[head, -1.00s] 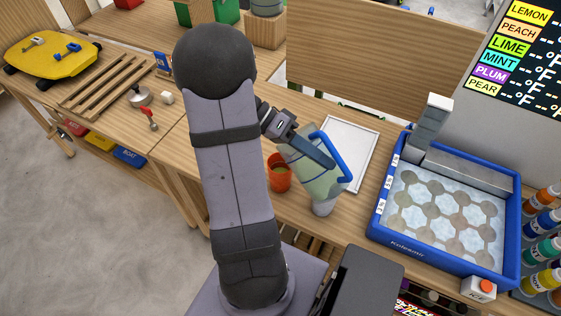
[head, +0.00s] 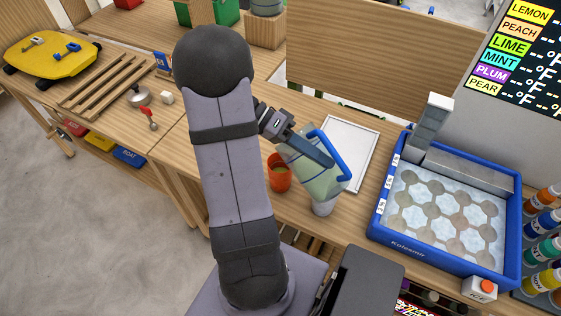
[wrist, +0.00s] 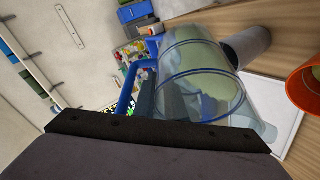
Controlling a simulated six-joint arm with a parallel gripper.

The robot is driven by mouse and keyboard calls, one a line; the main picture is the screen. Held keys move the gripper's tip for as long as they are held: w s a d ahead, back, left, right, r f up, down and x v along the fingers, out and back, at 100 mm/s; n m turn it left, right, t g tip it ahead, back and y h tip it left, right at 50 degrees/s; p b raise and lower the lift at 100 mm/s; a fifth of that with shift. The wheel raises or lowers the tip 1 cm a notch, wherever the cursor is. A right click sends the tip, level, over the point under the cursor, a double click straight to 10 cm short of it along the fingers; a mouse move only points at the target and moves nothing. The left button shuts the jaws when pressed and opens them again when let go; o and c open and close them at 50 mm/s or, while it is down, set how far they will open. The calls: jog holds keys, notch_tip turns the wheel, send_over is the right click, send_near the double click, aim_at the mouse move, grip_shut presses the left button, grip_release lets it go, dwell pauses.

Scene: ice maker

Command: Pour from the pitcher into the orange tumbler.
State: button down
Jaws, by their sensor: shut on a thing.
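The clear pitcher (head: 318,182) with a blue handle (head: 332,150) holds pale green liquid and is tilted. My gripper (head: 326,160) is shut on its handle and holds it above the counter. In the wrist view the pitcher (wrist: 200,80) is in front of my gripper (wrist: 146,96). The orange tumbler (head: 279,180) stands upright on the counter, just left of the pitcher in the head view. Something greenish shows inside it; I cannot tell how much. Its rim shows at the right edge of the wrist view (wrist: 306,86). No falling stream is visible.
A white tray (head: 362,135) lies behind the pitcher. A blue-framed ice tray (head: 375,218) stands to the right. Counter left of the orange tumbler is partly hidden by my arm.

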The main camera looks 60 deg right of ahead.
jog(key=shift+w+d+f+g+b, duration=0.25)
jog(key=shift+w+f+g+b, duration=0.3)
jog(key=shift+g+b, duration=0.4)
dwell(7.0)
